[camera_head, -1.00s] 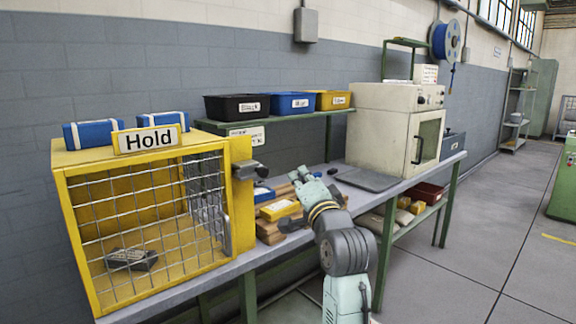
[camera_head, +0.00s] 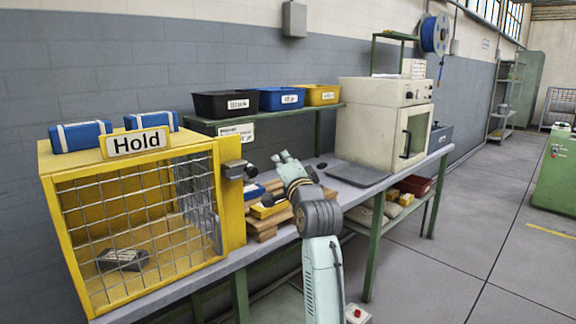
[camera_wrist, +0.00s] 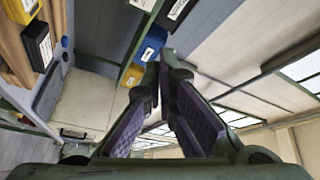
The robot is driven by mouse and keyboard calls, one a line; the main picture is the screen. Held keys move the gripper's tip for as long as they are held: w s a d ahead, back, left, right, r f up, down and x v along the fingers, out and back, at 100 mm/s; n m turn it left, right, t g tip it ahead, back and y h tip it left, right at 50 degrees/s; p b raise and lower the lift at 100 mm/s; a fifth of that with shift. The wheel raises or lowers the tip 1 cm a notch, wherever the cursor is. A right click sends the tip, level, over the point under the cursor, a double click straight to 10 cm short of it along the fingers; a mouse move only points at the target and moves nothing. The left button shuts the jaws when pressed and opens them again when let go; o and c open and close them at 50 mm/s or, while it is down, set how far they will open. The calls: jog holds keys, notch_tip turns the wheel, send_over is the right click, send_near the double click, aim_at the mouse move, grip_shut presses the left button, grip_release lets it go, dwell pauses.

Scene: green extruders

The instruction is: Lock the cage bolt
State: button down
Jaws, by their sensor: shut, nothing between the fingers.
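The yellow cage (camera_head: 45,205) with a "Hold" sign (camera_head: 137,142) stands on the left end of the bench. Wire mesh (camera_head: 105,215) covers its front, and a dark part lies inside. A dark grey bolt (camera_head: 236,170) with a knob sits on the yellow post at the cage's right; its exact position is too small to tell. My gripper (camera_head: 286,157) is to the right of the bolt, above the bench and apart from it. In the wrist view my gripper (camera_wrist: 165,68) has its fingers together at the tips, shut and empty. The bolt is not recognisable there.
Wooden blocks with a yellow box (camera_head: 266,210) lie on the bench between cage and arm. Black, blue and yellow bins (camera_head: 280,98) stand on a shelf behind. A cream oven-like machine (camera_head: 380,120) stands to the right. Open floor lies at the right.

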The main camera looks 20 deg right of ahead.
aim_at(254, 172)
jog(key=shift+w+a+f+p, duration=0.15)
jog(key=shift+a+f+p, duration=0.25)
jog(key=shift+a, duration=0.45)
jog(key=shift+w+a+f+p, duration=0.15)
jog(key=shift+a+f, duration=0.3)
jog(key=shift+a, duration=0.4)
jog(key=a, duration=0.1)
jog(key=s+a, duration=0.1)
jog(key=a, duration=0.2)
jog(key=shift+s+a+p, duration=0.3)
jog(key=shift+p, duration=0.05)
jog(key=shift+d+r, duration=0.1)
